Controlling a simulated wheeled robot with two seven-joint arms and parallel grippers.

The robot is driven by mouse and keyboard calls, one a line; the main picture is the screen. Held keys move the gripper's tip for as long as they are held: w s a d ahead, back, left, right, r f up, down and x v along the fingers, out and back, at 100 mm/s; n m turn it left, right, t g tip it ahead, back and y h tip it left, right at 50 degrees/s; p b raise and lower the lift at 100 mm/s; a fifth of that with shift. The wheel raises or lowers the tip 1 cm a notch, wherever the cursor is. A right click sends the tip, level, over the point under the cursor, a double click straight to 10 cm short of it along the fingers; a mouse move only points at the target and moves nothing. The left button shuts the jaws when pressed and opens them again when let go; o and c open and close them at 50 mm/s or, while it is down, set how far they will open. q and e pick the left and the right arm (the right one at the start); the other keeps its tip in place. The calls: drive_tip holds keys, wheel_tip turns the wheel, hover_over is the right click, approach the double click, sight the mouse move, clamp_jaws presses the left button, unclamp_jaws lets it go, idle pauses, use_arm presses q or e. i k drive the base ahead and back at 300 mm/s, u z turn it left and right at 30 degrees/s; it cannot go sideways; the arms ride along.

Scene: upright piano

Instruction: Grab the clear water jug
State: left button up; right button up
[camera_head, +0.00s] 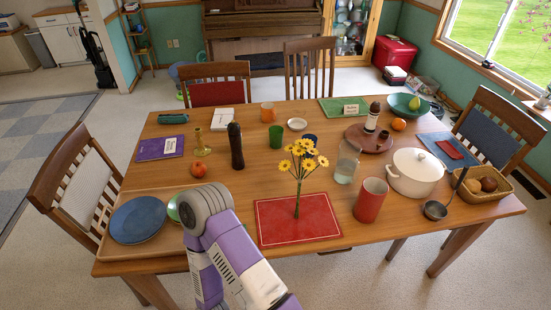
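The clear water jug (347,163) stands upright on the wooden table, right of the centre. It is see-through glass with water in its lower part. It stands between the yellow flowers (303,157) on its left and the white lidded pot (415,172) on its right. A red cup (370,200) stands just in front of it to the right. Part of one of my arms, purple and white, shows at the bottom, left of the centre. Neither gripper shows, so I cannot see whether they are open or shut.
A red placemat (270,222) lies at the table's front under the flowers. A dark pepper mill (236,150) stands left of them. A wooden tray (118,250) with a blue plate is at the left. Chairs surround the table.

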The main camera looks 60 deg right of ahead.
sight(349, 167)
drive_tip(key=u, duration=1.5)
drive_tip(key=k, duration=2.85)
drive_tip(key=z, duration=0.25)
